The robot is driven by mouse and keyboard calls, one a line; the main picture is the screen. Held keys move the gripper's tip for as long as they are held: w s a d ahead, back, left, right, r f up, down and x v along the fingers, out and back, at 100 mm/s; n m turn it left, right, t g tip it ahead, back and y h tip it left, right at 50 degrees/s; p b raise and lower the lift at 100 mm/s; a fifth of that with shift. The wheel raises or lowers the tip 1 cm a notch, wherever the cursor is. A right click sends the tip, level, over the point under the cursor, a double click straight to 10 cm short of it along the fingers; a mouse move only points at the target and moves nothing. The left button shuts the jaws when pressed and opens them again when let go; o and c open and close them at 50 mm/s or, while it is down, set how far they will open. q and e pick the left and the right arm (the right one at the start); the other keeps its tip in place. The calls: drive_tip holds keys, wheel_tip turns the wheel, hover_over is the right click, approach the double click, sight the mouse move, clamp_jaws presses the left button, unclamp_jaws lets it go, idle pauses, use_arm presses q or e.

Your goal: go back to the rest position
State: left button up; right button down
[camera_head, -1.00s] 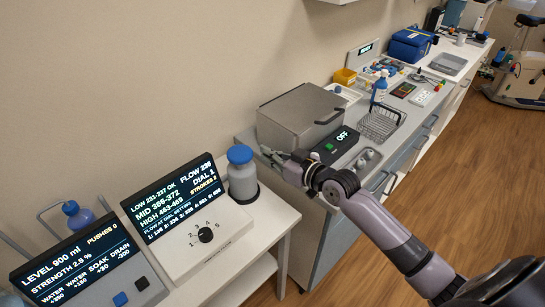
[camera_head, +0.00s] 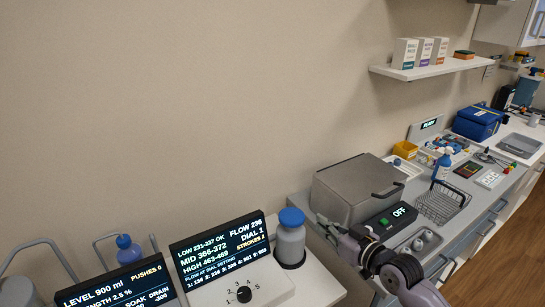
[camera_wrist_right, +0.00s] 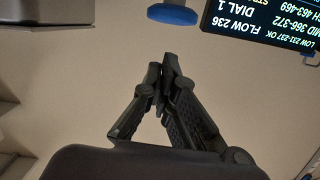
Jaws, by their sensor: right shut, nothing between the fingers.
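My right gripper (camera_head: 328,227) is in the head view, low at the front left corner of the grey metal box (camera_head: 352,190). Its arm comes in from the lower right. In the right wrist view the two dark fingers of my right gripper (camera_wrist_right: 160,76) meet at the tips, with nothing between them. The wall is behind them. My left gripper is in neither view.
A blue-lidded bottle (camera_head: 291,238) stands just left of the gripper, beside a lit display (camera_head: 220,248) and a dial. A wire basket (camera_head: 442,203) and blue case (camera_head: 478,122) lie along the counter. A shelf (camera_head: 425,71) with cartons hangs above.

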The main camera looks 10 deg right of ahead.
drive_tip(key=s+a+f+g+h, duration=0.1)
drive_tip(key=s+a+f+g, duration=0.45)
drive_tip(key=s+f, duration=0.5)
drive_tip(key=s+f+m+g+h, duration=0.1)
drive_tip(key=s+f+g+h, duration=0.15)
drive_tip(key=s, duration=0.75)
drive_tip(key=s+f+g+h, duration=0.2)
drive_tip(key=s+g, duration=0.1)
drive_tip(key=s, duration=0.8)
wheel_tip(320, 180, down, 27)
drive_tip(key=s+g, duration=0.2)
drive_tip(key=s+d+f, duration=0.2)
drive_tip(key=s+f, duration=0.6)
drive_tip(key=s+d+f+b, duration=0.1)
drive_tip(key=s+d+f, duration=0.1)
drive_tip(key=s+f, duration=0.6)
drive_tip(key=shift+s+f+g, duration=0.35)
drive_tip(key=shift+s+g, duration=0.05)
drive_tip(key=shift+s, duration=0.1)
drive_tip(key=c, duration=2.3)
unclamp_jaws()
